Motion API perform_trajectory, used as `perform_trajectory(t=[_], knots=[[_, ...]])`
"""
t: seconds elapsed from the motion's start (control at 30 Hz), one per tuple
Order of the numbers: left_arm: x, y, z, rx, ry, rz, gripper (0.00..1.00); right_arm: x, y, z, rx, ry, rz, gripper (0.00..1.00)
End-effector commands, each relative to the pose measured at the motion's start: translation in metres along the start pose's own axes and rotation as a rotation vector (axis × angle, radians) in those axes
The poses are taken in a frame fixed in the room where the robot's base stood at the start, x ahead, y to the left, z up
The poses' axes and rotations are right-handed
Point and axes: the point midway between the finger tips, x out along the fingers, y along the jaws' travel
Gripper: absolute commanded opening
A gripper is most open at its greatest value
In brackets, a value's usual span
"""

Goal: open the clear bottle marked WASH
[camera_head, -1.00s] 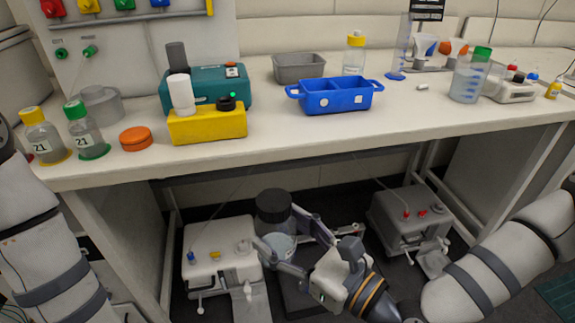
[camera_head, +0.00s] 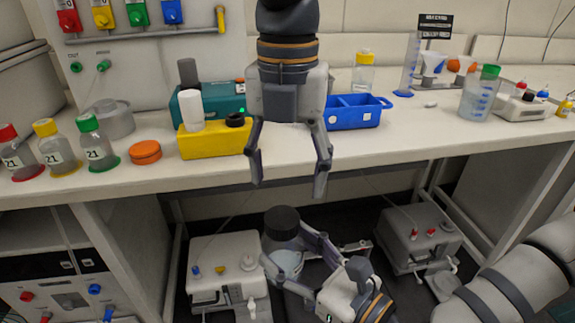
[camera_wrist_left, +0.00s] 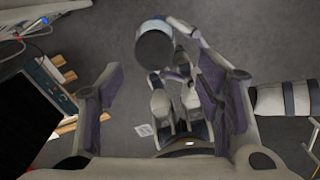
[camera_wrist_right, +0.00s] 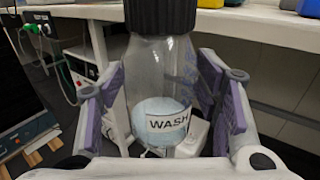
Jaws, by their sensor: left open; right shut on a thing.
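The clear WASH bottle (camera_wrist_right: 165,85) with its black cap (camera_wrist_right: 160,14) stands upright between the fingers of my right gripper (camera_wrist_right: 165,110), which is shut on its body. In the head view the bottle (camera_head: 284,262) is held below the bench's front edge, its black cap (camera_head: 282,222) on top. My left gripper (camera_head: 289,175) is open and empty, pointing down above the bottle.
The bench (camera_head: 420,130) carries a yellow block (camera_head: 212,140), a blue tray (camera_head: 355,115), an orange lid (camera_head: 146,152) and several labelled bottles at left. Pale devices (camera_head: 228,270) and (camera_head: 418,240) stand under the bench on both sides of the held bottle.

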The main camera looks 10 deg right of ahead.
Motion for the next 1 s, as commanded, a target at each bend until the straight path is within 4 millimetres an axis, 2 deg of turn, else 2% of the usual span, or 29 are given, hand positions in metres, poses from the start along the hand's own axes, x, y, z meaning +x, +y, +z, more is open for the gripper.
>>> perform_trajectory(t=[0.3, 0.4, 0.73, 0.77, 0.97, 1.0], knots=[[0.057, -0.001, 0.000, -0.005, 0.002, -0.002, 0.60, 0.000, 0.000, 0.002, -0.001, -0.004, 0.000, 0.00], [0.070, -0.001, 0.000, -0.005, 0.001, -0.002, 0.60, 0.000, 0.000, 0.002, -0.002, -0.004, 0.000, 0.00], [0.077, -0.001, 0.000, -0.006, -0.001, -0.003, 0.60, 0.000, 0.000, 0.002, -0.002, -0.004, 0.000, 0.00], [0.077, -0.001, 0.000, -0.006, -0.001, -0.003, 0.55, 0.000, 0.000, 0.002, -0.002, -0.004, 0.000, 0.00], [0.077, -0.003, 0.000, -0.005, -0.001, -0.007, 0.10, 0.001, 0.001, 0.003, -0.002, -0.006, 0.003, 0.00], [0.077, -0.003, 0.000, -0.005, -0.001, -0.008, 0.09, 0.001, 0.001, 0.003, -0.002, -0.006, 0.004, 0.00]])
